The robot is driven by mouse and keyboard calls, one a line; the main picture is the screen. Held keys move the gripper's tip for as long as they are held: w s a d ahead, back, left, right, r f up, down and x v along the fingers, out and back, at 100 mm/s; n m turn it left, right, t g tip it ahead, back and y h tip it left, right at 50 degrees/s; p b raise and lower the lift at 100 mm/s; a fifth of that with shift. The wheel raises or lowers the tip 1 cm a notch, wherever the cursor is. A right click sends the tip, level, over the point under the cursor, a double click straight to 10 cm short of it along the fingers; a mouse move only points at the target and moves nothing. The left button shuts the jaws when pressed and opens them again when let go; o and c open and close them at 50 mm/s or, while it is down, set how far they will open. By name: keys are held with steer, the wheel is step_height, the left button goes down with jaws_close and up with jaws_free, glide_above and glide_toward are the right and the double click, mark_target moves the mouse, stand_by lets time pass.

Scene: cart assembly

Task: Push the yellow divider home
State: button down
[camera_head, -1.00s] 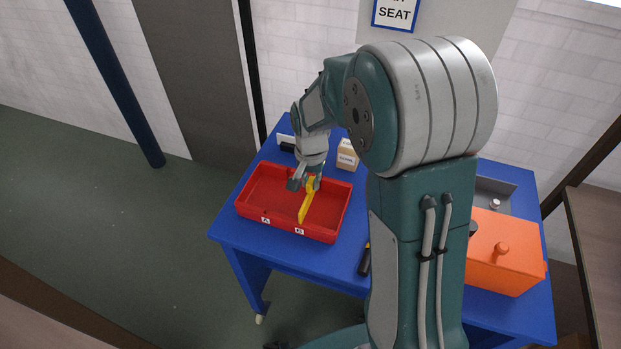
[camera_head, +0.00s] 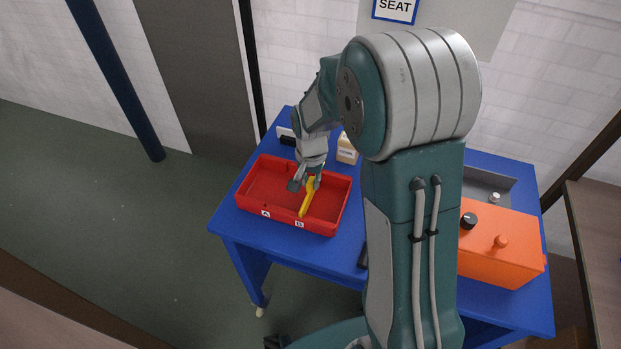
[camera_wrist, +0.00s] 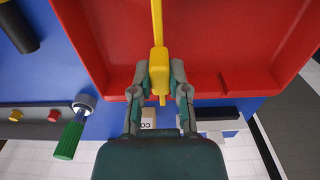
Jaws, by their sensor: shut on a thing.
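The yellow divider (camera_head: 307,198) stands in the red tray (camera_head: 262,177), running from front to back across it. In the wrist view the divider (camera_wrist: 157,28) has a thicker block at its near end, and my gripper (camera_wrist: 159,82) is shut on that block. In the head view my gripper (camera_head: 305,182) is at the divider's far end, near the tray's back wall. The tray's front wall carries labels A and B, and the divider's front end is close to B. I cannot tell how deep the divider sits.
The tray is on a blue cart (camera_head: 229,224). An orange box (camera_head: 485,262) with knobs and a grey tray (camera_head: 484,187) are at the right. A green-handled screwdriver (camera_wrist: 69,140) shows in the wrist view. My arm hides the cart's middle.

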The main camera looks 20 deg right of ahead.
steer(key=shift+f, duration=0.75)
steer(key=c, duration=0.5)
jaws_free()
steer(key=shift+c, duration=0.2)
steer(key=shift+r, duration=0.15)
step_height(320, 180, up, 12)
steer(key=shift+f, duration=0.2)
steer(key=shift+r, duration=0.1)
steer(key=s+r+n+t, duration=0.2)
steer(key=s+r, duration=0.3)
steer(key=s, duration=0.5)
steer(key=s+r+n+t, duration=0.3)
steer(key=s+r+n, duration=0.2)
steer(key=s, duration=0.6)
steer(key=shift+r+t, duration=0.3)
